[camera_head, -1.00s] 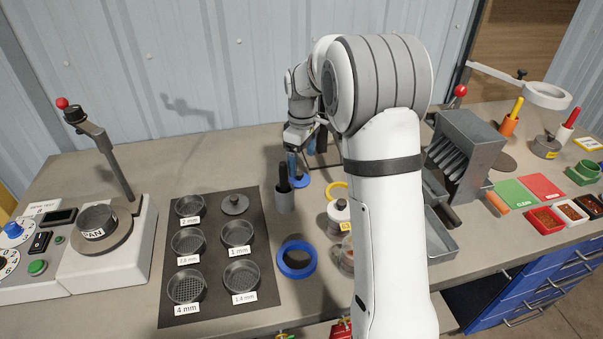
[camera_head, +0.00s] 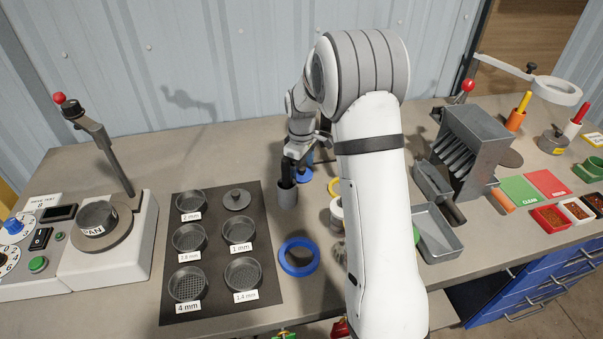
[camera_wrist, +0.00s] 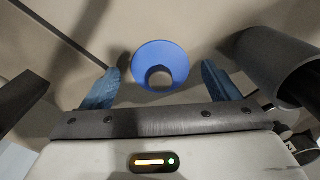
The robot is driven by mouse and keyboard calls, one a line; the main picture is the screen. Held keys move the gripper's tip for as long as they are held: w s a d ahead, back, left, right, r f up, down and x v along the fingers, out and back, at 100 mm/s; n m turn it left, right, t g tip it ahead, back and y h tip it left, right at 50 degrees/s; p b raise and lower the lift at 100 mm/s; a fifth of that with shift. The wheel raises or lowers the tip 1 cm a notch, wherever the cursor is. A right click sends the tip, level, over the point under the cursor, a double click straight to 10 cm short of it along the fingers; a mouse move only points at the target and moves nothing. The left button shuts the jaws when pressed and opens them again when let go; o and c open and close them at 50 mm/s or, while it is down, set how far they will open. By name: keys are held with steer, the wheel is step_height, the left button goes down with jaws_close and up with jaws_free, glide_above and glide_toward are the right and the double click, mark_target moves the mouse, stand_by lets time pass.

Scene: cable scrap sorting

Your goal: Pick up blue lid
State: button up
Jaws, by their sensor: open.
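A larger blue ring (camera_head: 298,270) lies nearer. Sieves on a dark mat (camera_head: 215,225) stand left.

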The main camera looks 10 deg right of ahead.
steer(key=shift+c, duration=0.5)
steer(key=c, duration=0.9)
steer(key=shift+c, duration=0.2)
steer(key=shift+r, duration=0.15)
